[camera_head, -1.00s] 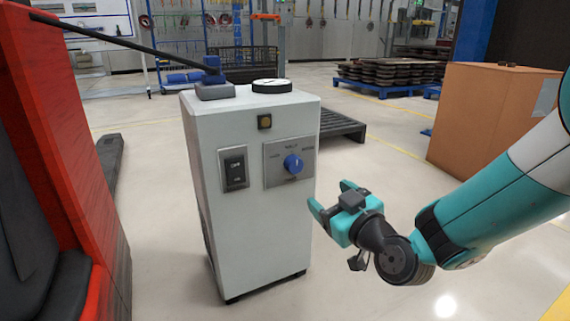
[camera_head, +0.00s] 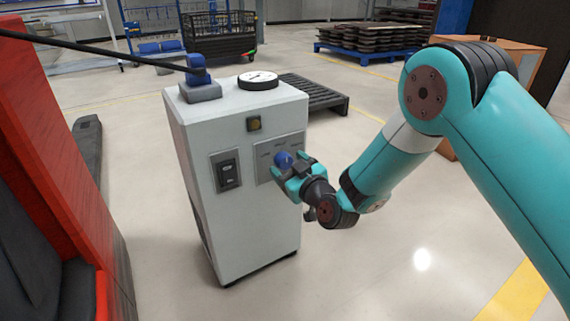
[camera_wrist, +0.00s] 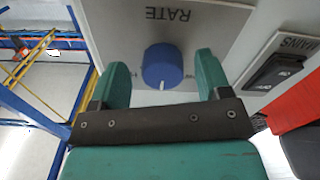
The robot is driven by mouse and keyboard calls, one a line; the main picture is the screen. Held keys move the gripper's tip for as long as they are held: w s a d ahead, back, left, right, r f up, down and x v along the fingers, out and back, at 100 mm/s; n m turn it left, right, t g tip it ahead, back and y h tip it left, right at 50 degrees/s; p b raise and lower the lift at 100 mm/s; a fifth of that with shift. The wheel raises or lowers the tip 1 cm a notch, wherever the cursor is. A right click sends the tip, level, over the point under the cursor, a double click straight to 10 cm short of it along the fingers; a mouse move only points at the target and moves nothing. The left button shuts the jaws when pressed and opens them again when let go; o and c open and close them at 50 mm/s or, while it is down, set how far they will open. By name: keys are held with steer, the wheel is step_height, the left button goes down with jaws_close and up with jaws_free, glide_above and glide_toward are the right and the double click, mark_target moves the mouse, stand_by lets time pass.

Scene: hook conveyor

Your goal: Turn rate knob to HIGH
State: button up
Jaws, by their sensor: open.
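The blue rate knob (camera_head: 283,160) sits on a grey plate on the front of a white cabinet (camera_head: 245,220). In the wrist view, the knob (camera_wrist: 162,64) shows a white pointer mark facing the bottom of the picture. The word RATE is on the plate (camera_wrist: 205,22) above it there. My gripper (camera_head: 286,176) is at the plate, close to the knob. In the wrist view, my gripper (camera_wrist: 160,76) is open, with one teal finger on each side of the knob and gaps to both. Contact is not visible. The HIGH marking is not readable.
A black MAINS switch (camera_head: 227,170) is left of the knob; it also shows in the wrist view (camera_wrist: 280,70). A round gauge (camera_head: 258,80) and a blue-grey fitting (camera_head: 199,85) are on the cabinet top. A red structure (camera_head: 60,150) stands left.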

steer(key=shift+a, duration=0.1)
steer(key=c, duration=0.9)
steer(key=shift+c, duration=0.2)
steer(key=shift+m, duration=0.3)
steer(key=m+p, duration=0.1)
steer(key=m, duration=0.1)
steer(key=m+p, duration=0.2)
steer(key=m, duration=0.1)
steer(key=shift+s+a+r+m, duration=0.1)
steer(key=shift+r+m, duration=0.05)
steer(key=shift+m, duration=0.15)
steer(key=m+p, duration=0.3)
steer(key=m, duration=0.2)
steer(key=shift+m, duration=0.3)
steer(key=o, duration=0.9)
steer(key=shift+o, duration=0.2)
